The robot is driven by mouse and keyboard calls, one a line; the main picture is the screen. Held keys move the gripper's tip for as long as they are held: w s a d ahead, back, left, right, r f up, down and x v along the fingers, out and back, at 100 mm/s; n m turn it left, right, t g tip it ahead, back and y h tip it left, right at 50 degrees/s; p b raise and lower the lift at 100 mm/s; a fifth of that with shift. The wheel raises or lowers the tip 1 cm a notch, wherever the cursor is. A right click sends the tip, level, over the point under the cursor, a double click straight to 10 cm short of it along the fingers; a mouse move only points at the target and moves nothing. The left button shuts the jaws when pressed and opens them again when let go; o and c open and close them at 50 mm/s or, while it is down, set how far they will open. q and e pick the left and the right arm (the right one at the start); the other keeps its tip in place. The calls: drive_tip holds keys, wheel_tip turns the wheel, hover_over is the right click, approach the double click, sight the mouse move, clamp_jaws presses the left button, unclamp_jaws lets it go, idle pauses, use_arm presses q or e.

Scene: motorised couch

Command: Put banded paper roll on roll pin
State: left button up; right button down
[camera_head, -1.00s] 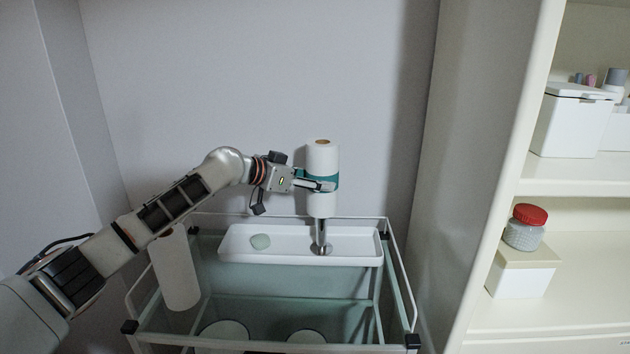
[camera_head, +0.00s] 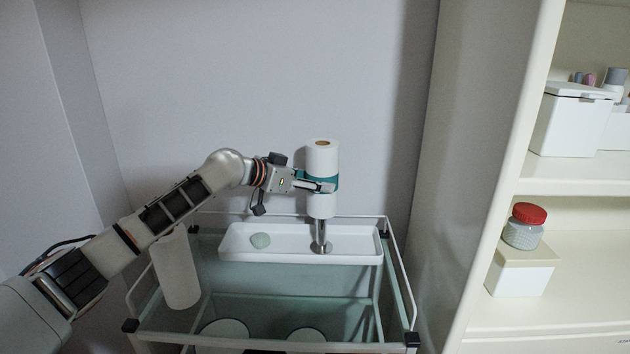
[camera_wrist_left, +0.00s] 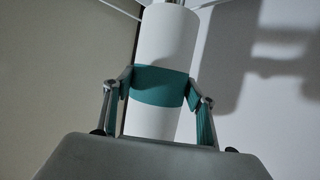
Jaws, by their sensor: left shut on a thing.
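The banded paper roll (camera_head: 321,204) is white with a teal band and stands upright above the tray on the cart. My left gripper (camera_head: 322,185) is shut on it at the band. In the left wrist view the fingers (camera_wrist_left: 160,88) press on both sides of the roll's teal band (camera_wrist_left: 160,85). The metal roll pin (camera_head: 320,238) rises from a round base in the tray, directly below the roll. Its upper part is hidden by the roll, so I cannot tell how far it reaches inside. My right gripper is not in view.
A plain white roll (camera_head: 176,270) leans at the cart's left side. Shelves at right hold a white bin (camera_head: 570,125) and a red-lidded jar (camera_head: 525,228).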

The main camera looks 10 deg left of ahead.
sight(309, 200)
use_arm(q)
drive_tip(key=shift+f, duration=0.3)
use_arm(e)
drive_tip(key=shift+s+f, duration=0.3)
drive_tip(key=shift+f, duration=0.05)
use_arm(q)
drive_tip(key=shift+f, duration=0.5)
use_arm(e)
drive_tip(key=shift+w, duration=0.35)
use_arm(q)
drive_tip(key=shift+f+b, duration=0.25)
drive_tip(key=shift+b, duration=0.1)
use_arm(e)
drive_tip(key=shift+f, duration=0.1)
use_arm(q)
drive_tip(key=shift+f, duration=0.1)
drive_tip(key=shift+f, duration=0.4)
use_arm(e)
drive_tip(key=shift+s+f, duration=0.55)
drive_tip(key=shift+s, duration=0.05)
use_arm(q)
drive_tip(key=shift+f+b, duration=0.45)
drive_tip(key=shift+f, duration=0.3)
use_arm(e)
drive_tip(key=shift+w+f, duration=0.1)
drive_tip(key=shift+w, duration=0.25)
